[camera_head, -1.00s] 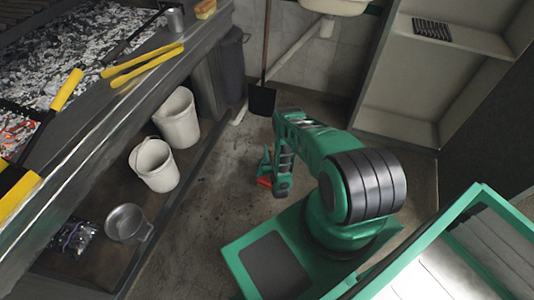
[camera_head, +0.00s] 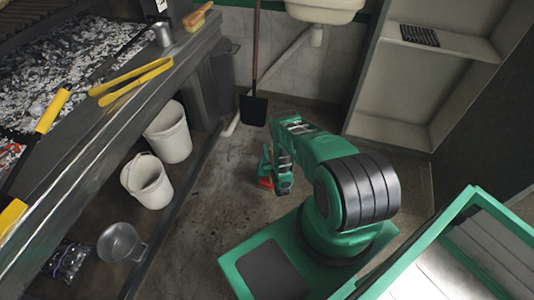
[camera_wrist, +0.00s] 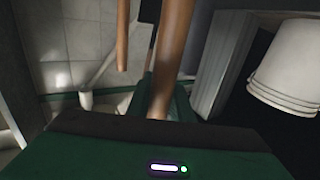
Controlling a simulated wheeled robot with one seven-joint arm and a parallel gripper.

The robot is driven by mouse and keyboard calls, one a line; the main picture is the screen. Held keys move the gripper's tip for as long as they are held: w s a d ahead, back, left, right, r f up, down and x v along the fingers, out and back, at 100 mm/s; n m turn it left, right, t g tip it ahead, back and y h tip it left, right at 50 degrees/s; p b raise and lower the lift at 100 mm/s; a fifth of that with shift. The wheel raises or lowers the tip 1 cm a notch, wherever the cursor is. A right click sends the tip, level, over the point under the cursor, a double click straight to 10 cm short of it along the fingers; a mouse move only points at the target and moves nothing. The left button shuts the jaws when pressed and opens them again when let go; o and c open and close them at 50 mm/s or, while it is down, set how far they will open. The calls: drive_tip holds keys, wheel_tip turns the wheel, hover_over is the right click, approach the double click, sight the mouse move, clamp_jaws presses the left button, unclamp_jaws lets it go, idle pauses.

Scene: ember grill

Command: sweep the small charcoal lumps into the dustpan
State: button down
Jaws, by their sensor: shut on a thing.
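My gripper (camera_head: 268,180) is low over the floor beyond my base in the head view, partly hidden by my arm. In the wrist view my gripper (camera_wrist: 165,108) is shut on a brown wooden handle (camera_wrist: 175,50), which runs out of the top of the picture. The far end of that handle is out of view, so I cannot tell what tool it belongs to. A small orange-red part shows at the gripper in the head view. Dark specks mark the floor (camera_head: 215,190); I cannot tell whether they are charcoal lumps. I cannot make out a dustpan.
A black shovel (camera_head: 253,108) leans against the back wall under a sink (camera_head: 325,10). Two white buckets (camera_head: 168,132) and a metal pan (camera_head: 120,243) stand on the shelf below the grill. Yellow tongs (camera_head: 130,82) lie on its ledge. Open shelving (camera_head: 400,85) stands right.

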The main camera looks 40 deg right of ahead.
wheel_tip(320, 180, up, 7)
drive_tip(key=w+d, duration=0.1)
drive_tip(key=d, duration=0.1)
drive_tip(key=shift+w+f, duration=0.2)
drive_tip(key=shift+w, duration=0.15)
idle(0.5)
drive_tip(key=shift+d, duration=0.1)
drive_tip(key=shift+r, duration=0.1)
